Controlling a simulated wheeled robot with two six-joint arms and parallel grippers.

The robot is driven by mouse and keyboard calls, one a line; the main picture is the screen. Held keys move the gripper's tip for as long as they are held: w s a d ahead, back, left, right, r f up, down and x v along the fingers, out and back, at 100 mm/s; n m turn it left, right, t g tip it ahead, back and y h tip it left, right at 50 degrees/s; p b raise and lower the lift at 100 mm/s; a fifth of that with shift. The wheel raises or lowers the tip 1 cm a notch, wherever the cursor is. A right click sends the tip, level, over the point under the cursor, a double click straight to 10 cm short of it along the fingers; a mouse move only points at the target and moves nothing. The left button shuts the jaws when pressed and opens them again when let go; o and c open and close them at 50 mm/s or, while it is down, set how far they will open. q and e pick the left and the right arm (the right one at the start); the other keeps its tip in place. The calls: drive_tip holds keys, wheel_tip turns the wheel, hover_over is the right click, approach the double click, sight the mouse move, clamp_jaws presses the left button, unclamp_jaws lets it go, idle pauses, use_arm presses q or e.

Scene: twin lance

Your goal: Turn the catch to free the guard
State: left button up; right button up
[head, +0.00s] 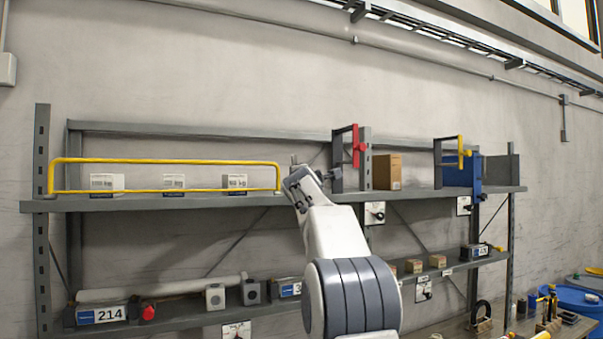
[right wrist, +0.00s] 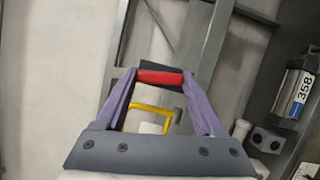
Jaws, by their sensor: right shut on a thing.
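A red handle (head: 357,146), which looks like the catch, stands roughly upright on a grey post of the upper shelf in the head view. My right gripper (head: 330,174) reaches up from below, beside the post and just right of the guard's end. In the right wrist view my right gripper (right wrist: 160,79) is shut on the red handle (right wrist: 160,77), which spans between its fingertips. The yellow guard (head: 165,162) is a long bar across the front of the upper shelf at left. A yellow bent bar (right wrist: 150,112) shows between the fingers. My left gripper is not in view.
White labelled boxes (head: 232,182) stand behind the guard. A brown box (head: 387,172) stands right of the red handle. A yellow handle (head: 460,150) and a blue part (head: 462,172) are further right. The lower shelf (head: 180,324) holds a long tube and small blocks.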

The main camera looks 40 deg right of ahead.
drive_tip(key=shift+m+g+p, duration=0.3)
drive_tip(key=shift+m+p, duration=0.45)
drive_tip(key=shift+m, duration=0.25)
drive_tip(key=shift+y, duration=0.3)
drive_tip(key=o, duration=1.4)
drive_tip(key=b+v, duration=0.6)
drive_tip(key=v, duration=0.4)
drive_tip(key=shift+s+a, duration=0.15)
drive_tip(key=shift+s, duration=0.1)
